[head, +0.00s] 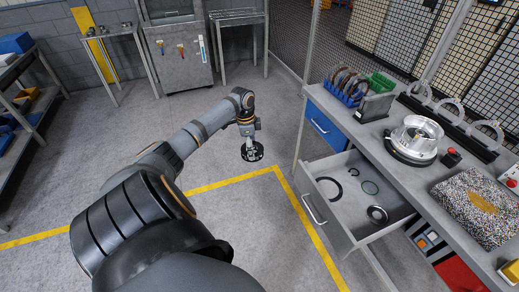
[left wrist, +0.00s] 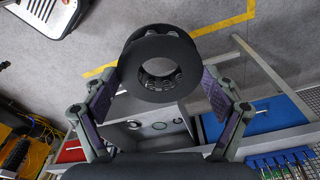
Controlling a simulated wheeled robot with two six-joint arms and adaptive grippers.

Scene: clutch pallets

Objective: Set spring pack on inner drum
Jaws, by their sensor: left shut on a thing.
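My left gripper (head: 248,133) is shut on the spring pack (head: 252,152), a dark round ring, and holds it in the air over the floor, left of the workbench. In the left wrist view the spring pack (left wrist: 160,42) is a black ring with an open centre and small round springs inside, between the two fingers of the gripper (left wrist: 160,88). A silver drum (head: 416,134), probably the inner drum, stands on a dark round base on the workbench (head: 385,147), well to the right of the gripper. My right gripper is not in view.
An open drawer (head: 347,220) holding several rings juts out below the bench. The floor around my arm is clear.

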